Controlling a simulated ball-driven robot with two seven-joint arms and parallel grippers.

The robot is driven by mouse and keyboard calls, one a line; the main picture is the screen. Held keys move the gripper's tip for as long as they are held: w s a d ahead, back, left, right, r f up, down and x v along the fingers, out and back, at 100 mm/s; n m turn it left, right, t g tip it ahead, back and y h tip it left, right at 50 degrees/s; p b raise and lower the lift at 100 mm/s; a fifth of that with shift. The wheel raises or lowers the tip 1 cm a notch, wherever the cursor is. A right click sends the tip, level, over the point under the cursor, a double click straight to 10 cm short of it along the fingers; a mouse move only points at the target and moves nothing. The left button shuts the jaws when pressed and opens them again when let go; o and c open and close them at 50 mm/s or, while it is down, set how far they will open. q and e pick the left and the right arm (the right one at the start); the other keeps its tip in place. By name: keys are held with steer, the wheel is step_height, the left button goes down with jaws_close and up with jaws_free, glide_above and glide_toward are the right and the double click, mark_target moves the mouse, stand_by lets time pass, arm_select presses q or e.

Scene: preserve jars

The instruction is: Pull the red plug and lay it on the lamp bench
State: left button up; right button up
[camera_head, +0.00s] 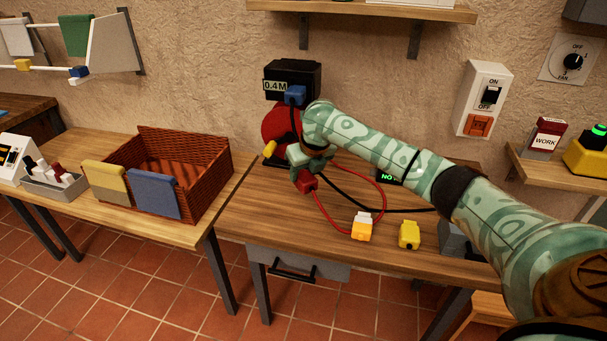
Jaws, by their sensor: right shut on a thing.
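My right gripper (309,164) is shut on the red plug (306,183), which hangs below its fingers above the wooden bench top. A red cable (338,229) runs from the plug and loops over the bench. The bench (240,222) under it has a drawer with a black handle. I cannot tell from labels which bench is the lamp bench. My left gripper is not in view.
A black box marked 0.4M (292,77) with a blue plug (295,94) and a red round part (275,125) stand behind my gripper. An orange-and-white block (362,227) and a yellow block (409,235) lie right. A wicker basket (205,185) stands on the left table.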

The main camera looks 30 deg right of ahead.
stand_by(0.3)
steer(key=shift+r, duration=0.1)
steer(key=shift+p, duration=0.35)
steer(key=shift+f+b, duration=1.5)
steer(key=shift+f, duration=2.35)
steer(key=shift+f, duration=0.65)
steer(key=o, duration=1.1)
steer(key=shift+o, duration=0.2)
